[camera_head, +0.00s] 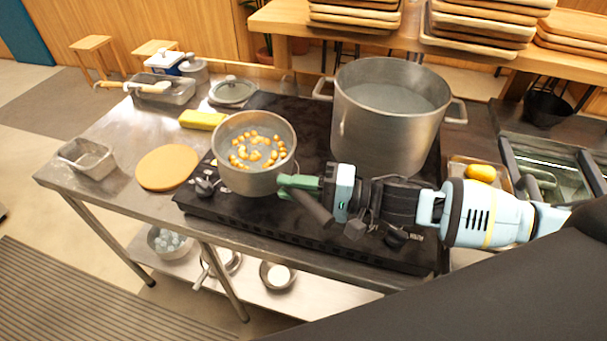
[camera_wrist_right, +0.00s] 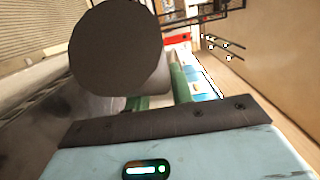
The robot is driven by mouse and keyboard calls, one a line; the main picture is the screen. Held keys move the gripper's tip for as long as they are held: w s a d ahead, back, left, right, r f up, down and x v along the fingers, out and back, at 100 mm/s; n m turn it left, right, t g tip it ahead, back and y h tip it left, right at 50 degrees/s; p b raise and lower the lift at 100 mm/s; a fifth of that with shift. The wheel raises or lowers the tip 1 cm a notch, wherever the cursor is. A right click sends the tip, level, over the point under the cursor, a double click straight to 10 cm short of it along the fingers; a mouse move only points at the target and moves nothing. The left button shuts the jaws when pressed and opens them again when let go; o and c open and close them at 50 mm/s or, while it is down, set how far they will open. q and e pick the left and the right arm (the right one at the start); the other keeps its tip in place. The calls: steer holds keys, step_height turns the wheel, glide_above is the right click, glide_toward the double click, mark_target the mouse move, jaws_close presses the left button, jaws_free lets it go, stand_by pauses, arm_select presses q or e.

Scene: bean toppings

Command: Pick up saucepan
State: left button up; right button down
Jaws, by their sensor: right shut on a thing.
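The saucepan (camera_head: 254,179) is a steel pot with orange beans in liquid. In the head view it is over the left front of the black stove and looks level; I cannot tell whether its base touches the stove. My right gripper (camera_head: 290,186) comes in from the right with green fingers shut on the saucepan's dark handle (camera_head: 318,211). In the right wrist view, a dark round shape, seemingly the handle's end (camera_wrist_right: 115,48), hides much of the green fingers. My left gripper is not in view.
A large stockpot (camera_head: 385,128) stands close behind my right gripper on the stove (camera_head: 300,222). A round wooden board (camera_head: 167,167), yellow block (camera_head: 202,119), pot lid (camera_head: 233,91) and metal tray (camera_head: 88,158) lie on the steel counter to the left.

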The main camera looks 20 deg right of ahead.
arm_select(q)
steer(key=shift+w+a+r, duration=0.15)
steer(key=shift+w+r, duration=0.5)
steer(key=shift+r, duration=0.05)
arm_select(e)
steer(key=s+a+r, duration=0.1)
steer(key=s+a, duration=0.5)
steer(key=s, duration=0.2)
steer(key=shift+s+r, duration=0.35)
steer(key=shift+r, duration=0.05)
